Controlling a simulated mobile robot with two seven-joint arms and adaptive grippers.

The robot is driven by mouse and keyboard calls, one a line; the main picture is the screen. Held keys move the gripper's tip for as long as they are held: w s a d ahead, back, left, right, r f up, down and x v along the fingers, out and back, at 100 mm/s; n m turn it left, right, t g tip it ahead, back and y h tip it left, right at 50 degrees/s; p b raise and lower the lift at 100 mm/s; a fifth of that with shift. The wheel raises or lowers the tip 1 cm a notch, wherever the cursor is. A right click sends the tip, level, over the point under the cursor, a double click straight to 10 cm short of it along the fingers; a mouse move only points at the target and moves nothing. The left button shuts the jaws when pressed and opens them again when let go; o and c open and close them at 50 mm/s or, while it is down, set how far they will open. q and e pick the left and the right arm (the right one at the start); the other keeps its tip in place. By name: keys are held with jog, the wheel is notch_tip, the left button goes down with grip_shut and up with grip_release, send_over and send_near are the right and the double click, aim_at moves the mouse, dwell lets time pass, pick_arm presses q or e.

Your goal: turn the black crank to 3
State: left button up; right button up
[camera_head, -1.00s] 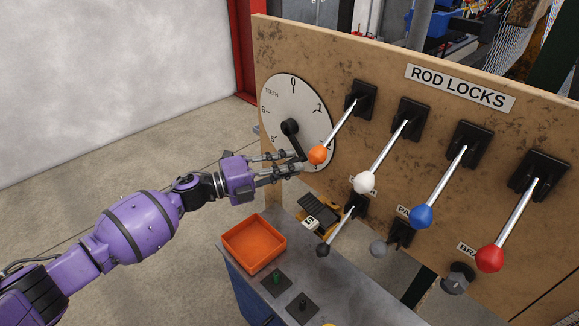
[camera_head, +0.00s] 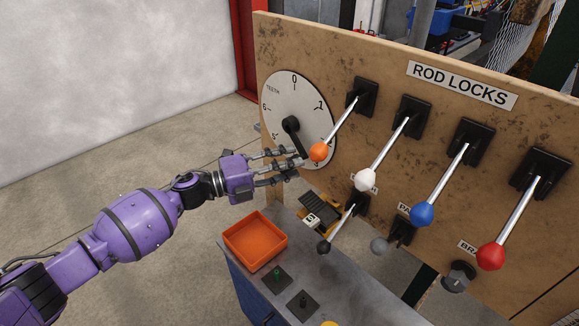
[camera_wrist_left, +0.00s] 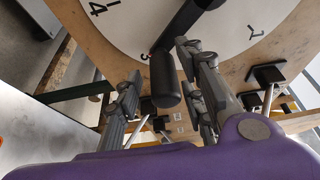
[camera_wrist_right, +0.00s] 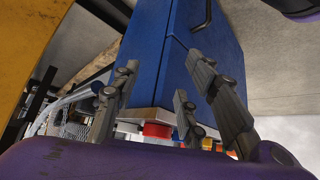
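The black crank (camera_head: 294,135) sits on the round white TEETH dial (camera_head: 283,93) at the board's left end. Its arm slopes down and slightly right from the hub. In the left wrist view, its black handle (camera_wrist_left: 164,80) lies between my left fingers with gaps visible on both sides, close to the 3 mark (camera_wrist_left: 144,56). My left gripper (camera_head: 301,161) is open around the handle, at the dial's lower edge. My right gripper (camera_wrist_right: 155,95) shows only in its wrist view, open and empty.
The orange-knobbed lever (camera_head: 319,152) hangs just right of my left fingertips. White, blue and red (camera_head: 490,256) levers follow along the ROD LOCKS board. An orange tray (camera_head: 255,241) stands on the bench below. A blue cabinet (camera_wrist_right: 180,50) shows near my right gripper.

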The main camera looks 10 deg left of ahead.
pick_arm(q)
jog(key=v, duration=1.1)
jog(key=shift+s, duration=0.25)
pick_arm(e)
jog(key=shift+s, duration=0.25)
pick_arm(q)
jog(key=shift+a, duration=0.1)
notch_tip(320, 180, down, 4)
jog(key=w+a+n+t+y+p, duration=0.2)
jog(key=n+t+y, duration=0.35)
jog(key=n, duration=0.45)
jog(key=s+f+n+g+y+p, duration=0.2)
jog(key=s+f+n+y+p, duration=0.35)
jog(key=s+f+n, duration=0.75)
jog(key=s+d+f+n+g+y+p, duration=0.1)
jog(key=s+d+n+g+p, duration=0.1)
jog(key=s, duration=1.2)
jog(key=s+d+f+n+g+y+p, duration=0.1)
jog(key=s+d+f+n+g+y, duration=0.1)
jog(key=s, duration=1.2)
jog(key=shift+s+d+f+n+g+y+p, duration=0.25)
jog(key=shift+d+n+g+p, duration=0.2)
jog(key=shift+d+n, duration=0.45)
pick_arm(e)
jog(key=w+r+t, duration=0.1)
jog(key=w+r, duration=0.2)
jog(key=r, duration=0.8)
jog(key=shift+w+a, duration=0.15)
jog(key=shift+a, duration=0.3)
